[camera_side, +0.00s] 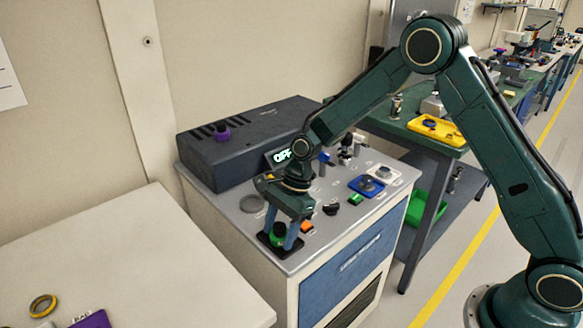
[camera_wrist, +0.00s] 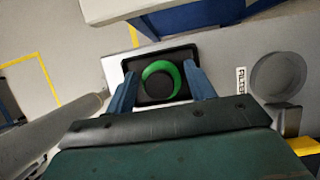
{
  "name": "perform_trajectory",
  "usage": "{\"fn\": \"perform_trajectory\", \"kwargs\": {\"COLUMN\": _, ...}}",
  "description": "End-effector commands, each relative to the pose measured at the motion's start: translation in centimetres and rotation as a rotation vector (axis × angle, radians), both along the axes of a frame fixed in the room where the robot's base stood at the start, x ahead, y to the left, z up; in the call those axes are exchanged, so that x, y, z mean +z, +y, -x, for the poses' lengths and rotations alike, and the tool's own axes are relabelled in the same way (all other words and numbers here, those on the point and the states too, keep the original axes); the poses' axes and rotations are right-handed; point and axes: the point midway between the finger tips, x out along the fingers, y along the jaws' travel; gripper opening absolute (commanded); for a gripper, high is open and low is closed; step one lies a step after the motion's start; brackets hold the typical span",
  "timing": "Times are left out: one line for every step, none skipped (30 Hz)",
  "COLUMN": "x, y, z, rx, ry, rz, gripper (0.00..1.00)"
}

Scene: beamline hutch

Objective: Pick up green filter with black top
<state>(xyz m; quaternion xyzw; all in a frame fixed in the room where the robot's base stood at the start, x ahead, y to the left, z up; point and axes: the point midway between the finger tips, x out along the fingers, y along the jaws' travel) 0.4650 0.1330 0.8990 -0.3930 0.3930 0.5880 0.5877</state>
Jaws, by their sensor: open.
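The green filter with a black top (camera_wrist: 172,67) sits in a square black holder (camera_wrist: 146,98) on the grey panel. In the side view the green filter (camera_side: 278,236) shows at the panel's front left corner, partly hidden by my gripper. My gripper (camera_side: 284,240) points down over it with its blue fingers apart. In the wrist view the gripper (camera_wrist: 160,84) has one finger on each side of the filter. The fingers look level with the holder; I cannot tell whether they touch the filter.
A round grey recess (camera_wrist: 278,76) labelled FILTER lies beside the holder. A dark box with an OFF display (camera_side: 282,155) stands behind. An orange piece (camera_side: 307,227), a black knob (camera_side: 331,209) and a blue square (camera_side: 367,186) are on the panel. A white table (camera_side: 130,260) is at left.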

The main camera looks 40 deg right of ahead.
Motion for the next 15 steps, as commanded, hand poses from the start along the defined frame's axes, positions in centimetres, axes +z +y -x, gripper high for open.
{"fn": "perform_trajectory", "kwargs": {"x": 0.02, "y": 0.00, "z": 0.00, "rx": 0.000, "ry": 0.000, "rz": 0.000, "gripper": 0.54}}
{"fn": "perform_trajectory", "kwargs": {"x": 0.02, "y": 0.00, "z": 0.00, "rx": 0.000, "ry": 0.000, "rz": 0.000, "gripper": 0.54}}
{"fn": "perform_trajectory", "kwargs": {"x": 0.02, "y": 0.00, "z": -0.01, "rx": 0.000, "ry": 0.000, "rz": 0.000, "gripper": 0.54}}
{"fn": "perform_trajectory", "kwargs": {"x": 0.02, "y": 0.00, "z": -0.01, "rx": 0.000, "ry": 0.000, "rz": 0.000, "gripper": 0.48}}
{"fn": "perform_trajectory", "kwargs": {"x": 0.03, "y": 0.00, "z": -0.01, "rx": 0.000, "ry": 0.000, "rz": 0.000, "gripper": 0.43}}
{"fn": "perform_trajectory", "kwargs": {"x": 0.03, "y": 0.00, "z": -0.01, "rx": 0.000, "ry": 0.000, "rz": 0.000, "gripper": 0.35}}
{"fn": "perform_trajectory", "kwargs": {"x": 0.03, "y": 0.00, "z": -0.01, "rx": 0.000, "ry": 0.000, "rz": 0.000, "gripper": 0.29}}
{"fn": "perform_trajectory", "kwargs": {"x": 0.03, "y": 0.00, "z": -0.01, "rx": 0.000, "ry": 0.000, "rz": 0.000, "gripper": 0.23}}
{"fn": "perform_trajectory", "kwargs": {"x": 0.03, "y": 0.00, "z": -0.01, "rx": 0.000, "ry": 0.000, "rz": 0.000, "gripper": 0.19}}
{"fn": "perform_trajectory", "kwargs": {"x": 0.05, "y": 0.00, "z": -0.02, "rx": 0.000, "ry": -0.001, "rz": 0.000, "gripper": 0.19}}
{"fn": "perform_trajectory", "kwargs": {"x": 0.05, "y": 0.00, "z": -0.02, "rx": 0.000, "ry": -0.001, "rz": 0.000, "gripper": 0.19}}
{"fn": "perform_trajectory", "kwargs": {"x": 0.05, "y": 0.00, "z": -0.02, "rx": 0.000, "ry": -0.001, "rz": 0.000, "gripper": 0.19}}
{"fn": "perform_trajectory", "kwargs": {"x": 0.05, "y": 0.00, "z": -0.02, "rx": 0.000, "ry": -0.001, "rz": 0.000, "gripper": 0.19}}
{"fn": "perform_trajectory", "kwargs": {"x": 0.05, "y": 0.00, "z": -0.02, "rx": 0.000, "ry": -0.001, "rz": 0.000, "gripper": 0.19}}
{"fn": "perform_trajectory", "kwargs": {"x": 0.05, "y": 0.00, "z": -0.02, "rx": 0.000, "ry": -0.001, "rz": 0.000, "gripper": 0.19}}
